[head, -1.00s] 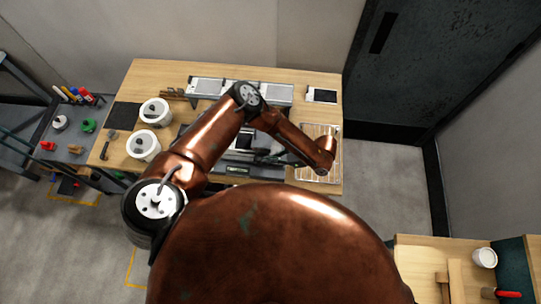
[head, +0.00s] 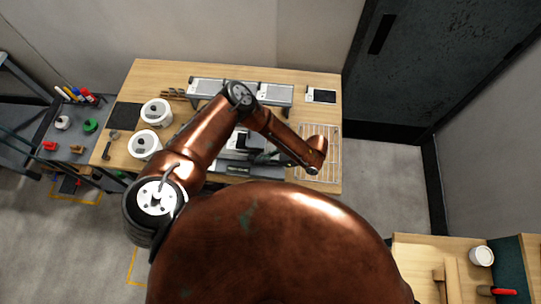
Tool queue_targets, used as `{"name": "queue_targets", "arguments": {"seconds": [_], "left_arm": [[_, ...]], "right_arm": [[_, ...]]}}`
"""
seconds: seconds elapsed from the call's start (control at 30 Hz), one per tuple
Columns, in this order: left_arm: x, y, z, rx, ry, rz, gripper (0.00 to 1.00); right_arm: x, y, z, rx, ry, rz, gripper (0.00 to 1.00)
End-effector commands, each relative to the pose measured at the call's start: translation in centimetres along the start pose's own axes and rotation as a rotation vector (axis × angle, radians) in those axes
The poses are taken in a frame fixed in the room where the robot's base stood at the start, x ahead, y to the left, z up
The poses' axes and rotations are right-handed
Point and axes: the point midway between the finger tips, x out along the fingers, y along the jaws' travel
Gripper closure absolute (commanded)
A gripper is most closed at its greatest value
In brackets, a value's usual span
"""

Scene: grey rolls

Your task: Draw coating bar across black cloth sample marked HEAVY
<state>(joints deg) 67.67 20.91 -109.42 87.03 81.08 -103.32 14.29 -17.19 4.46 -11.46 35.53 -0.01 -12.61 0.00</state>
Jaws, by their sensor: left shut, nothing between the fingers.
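My left arm reaches over the wooden table, and its gripper (head: 262,159) points left above a grey flat apparatus (head: 235,170) at the table's front middle. The gripper is small and dark here; it is shut and empty. A small black patch (head: 243,141) shows on the apparatus beside my arm, partly hidden. A flat black sheet (head: 127,116) lies at the table's left. I cannot read a HEAVY marking on either, so I cannot tell which is the cloth sample. I cannot make out the coating bar. My right gripper is not in view.
Two white tubs (head: 145,144) stand at the left of the wooden table (head: 311,78). A long metal-topped rack (head: 270,94) is at the back, a wire rack (head: 327,172) at the right. A side table (head: 455,252) with a white cup (head: 481,256) is at lower right.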

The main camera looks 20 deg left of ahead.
Motion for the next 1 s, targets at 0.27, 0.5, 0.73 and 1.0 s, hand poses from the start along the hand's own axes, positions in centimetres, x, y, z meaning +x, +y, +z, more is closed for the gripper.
{"name": "queue_targets", "arguments": {"seconds": [0.27,0.5,0.73,1.0], "left_arm": [[0.7,0.0,0.7,-0.001,-0.003,0.001,1.00],[1.3,0.0,1.1,0.000,-0.003,0.001,1.00],[1.8,0.0,1.5,0.000,-0.003,0.002,1.00],[2.4,0.0,1.9,-0.001,-0.003,0.001,1.00]], "right_arm": [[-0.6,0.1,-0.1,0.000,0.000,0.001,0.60],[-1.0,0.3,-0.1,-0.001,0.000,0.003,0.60],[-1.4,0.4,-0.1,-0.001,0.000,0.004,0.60],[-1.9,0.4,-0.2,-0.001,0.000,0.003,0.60]]}}
